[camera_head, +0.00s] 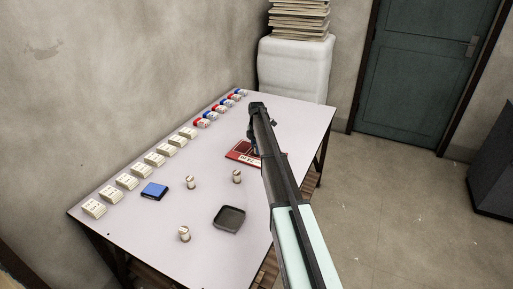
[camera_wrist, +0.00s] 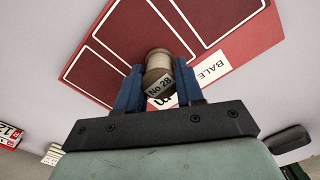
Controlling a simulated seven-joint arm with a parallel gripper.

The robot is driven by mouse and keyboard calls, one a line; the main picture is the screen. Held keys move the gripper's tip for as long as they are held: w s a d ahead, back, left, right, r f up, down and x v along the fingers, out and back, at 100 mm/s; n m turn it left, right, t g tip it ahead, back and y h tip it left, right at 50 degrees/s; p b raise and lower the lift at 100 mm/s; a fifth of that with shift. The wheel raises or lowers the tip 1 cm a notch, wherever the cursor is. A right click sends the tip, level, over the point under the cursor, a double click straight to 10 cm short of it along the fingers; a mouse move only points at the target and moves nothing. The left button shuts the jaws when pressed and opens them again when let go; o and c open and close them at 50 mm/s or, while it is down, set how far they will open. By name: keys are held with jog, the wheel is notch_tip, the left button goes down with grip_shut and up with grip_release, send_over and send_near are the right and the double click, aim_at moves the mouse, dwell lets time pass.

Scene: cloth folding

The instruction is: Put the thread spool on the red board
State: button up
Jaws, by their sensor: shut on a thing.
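My gripper (camera_wrist: 158,86) shows in the wrist view with its two blue fingers shut on a thread spool (camera_wrist: 158,62). The spool has a pale top and a label reading "No 28". It is over the red board (camera_wrist: 120,22), which has white outlined cells and a white strip of lettering. I cannot tell whether the spool touches the board. In the head view, the red board (camera_head: 237,152) lies on the table, partly covered by my arm. My fingers and the held spool are hidden there.
On the table (camera_head: 130,232) stand three other spools (camera_head: 191,182), a dark tray (camera_head: 229,218) and a blue pad (camera_head: 155,190). Pale labelled bundles (camera_head: 127,181) and red and blue items (camera_head: 203,122) line the wall edge.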

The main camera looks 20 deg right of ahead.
jog(key=o, duration=1)
jog(key=shift+f, duration=0.1)
notch_tip(320, 180, up, 12)
dwell(0.5)
